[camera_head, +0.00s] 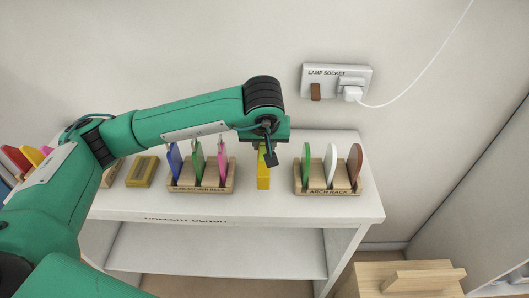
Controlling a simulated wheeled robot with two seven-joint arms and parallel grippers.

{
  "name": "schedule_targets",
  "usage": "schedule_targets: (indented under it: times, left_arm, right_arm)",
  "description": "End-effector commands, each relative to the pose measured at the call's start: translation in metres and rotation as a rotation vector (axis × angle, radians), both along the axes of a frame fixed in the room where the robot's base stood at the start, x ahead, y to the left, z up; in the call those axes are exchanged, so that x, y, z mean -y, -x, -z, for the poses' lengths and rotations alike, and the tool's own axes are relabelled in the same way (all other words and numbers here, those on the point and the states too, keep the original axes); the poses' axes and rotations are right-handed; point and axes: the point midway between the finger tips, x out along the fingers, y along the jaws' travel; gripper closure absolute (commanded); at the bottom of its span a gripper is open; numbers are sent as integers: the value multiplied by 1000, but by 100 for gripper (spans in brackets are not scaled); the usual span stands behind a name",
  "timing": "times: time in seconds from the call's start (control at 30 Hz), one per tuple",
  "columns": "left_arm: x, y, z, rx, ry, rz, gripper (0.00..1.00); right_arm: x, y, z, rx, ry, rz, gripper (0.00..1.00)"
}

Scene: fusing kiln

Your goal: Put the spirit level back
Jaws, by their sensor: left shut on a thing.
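My left gripper (268,157) is over the bench, between the two racks, and points down. It is shut on a yellow bar (263,178), which looks like the spirit level. The bar's upper part is partly hidden by the dark fingers. I cannot tell whether its lower end touches the bench top. A flat yellow piece with a darker middle (142,172) lies on the bench to the left; it may be a holder. My right gripper is not in view.
The left wooden rack (200,188) holds blue, green and pink pieces. The arch rack (329,191) holds green, white and brown ones. Both stand close beside the bar on the white bench (300,213). A lamp socket (336,82) with a plugged cord is on the wall. A wooden box (405,283) stands lower right.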

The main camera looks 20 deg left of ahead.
Motion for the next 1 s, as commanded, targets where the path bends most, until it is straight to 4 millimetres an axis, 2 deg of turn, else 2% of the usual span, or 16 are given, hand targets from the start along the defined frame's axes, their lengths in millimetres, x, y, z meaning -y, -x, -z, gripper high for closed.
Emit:
schedule_targets:
  times: [0.17,0.4,0.8,0.83,0.93,1.0]
  left_arm:
    - [0,0,11,-1,-1,0,100]
    - [0,0,42,-1,0,0,100]
    - [0,0,47,2,0,0,100]
    - [0,0,47,1,0,0,71]
    - [0,0,46,0,0,0,51]
    - [0,0,46,0,0,0,51]
  right_arm:
    - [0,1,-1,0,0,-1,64]
    - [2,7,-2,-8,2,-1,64]
    - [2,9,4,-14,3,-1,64]
    - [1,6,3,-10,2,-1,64]
    - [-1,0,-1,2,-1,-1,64]
    - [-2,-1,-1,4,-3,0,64]
